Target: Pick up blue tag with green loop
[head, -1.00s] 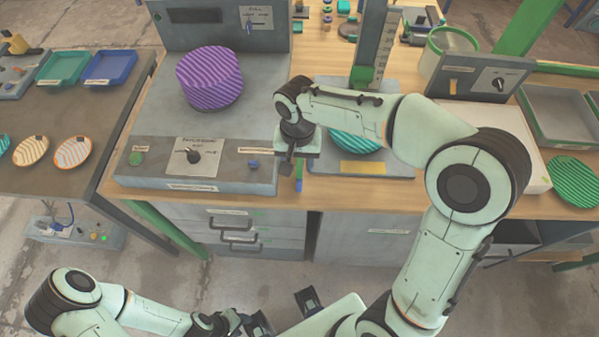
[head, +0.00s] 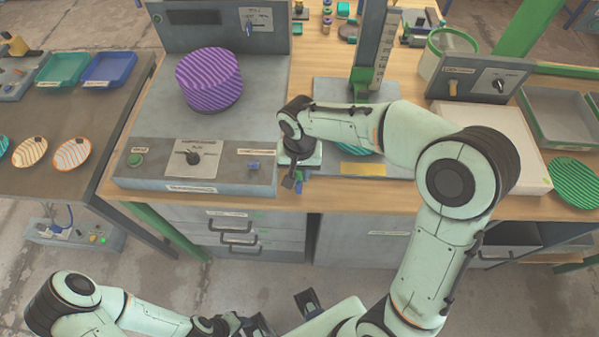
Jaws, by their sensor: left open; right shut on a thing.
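The blue tag (head: 299,187) shows as a small blue patch at my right gripper's fingertips, near the table's front edge, between the grey control panel and the scale base. Its green loop is mostly hidden by my fingers. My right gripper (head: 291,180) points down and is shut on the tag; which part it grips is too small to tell. My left gripper (head: 285,313) is low at the bottom of the view, in front of the drawers, open and empty.
The grey control panel (head: 125,171) is close to the left of my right gripper. A teal striped plate (head: 368,149) lies behind my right arm on the scale base (head: 402,168). A purple striped stack (head: 209,79) stands on the press.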

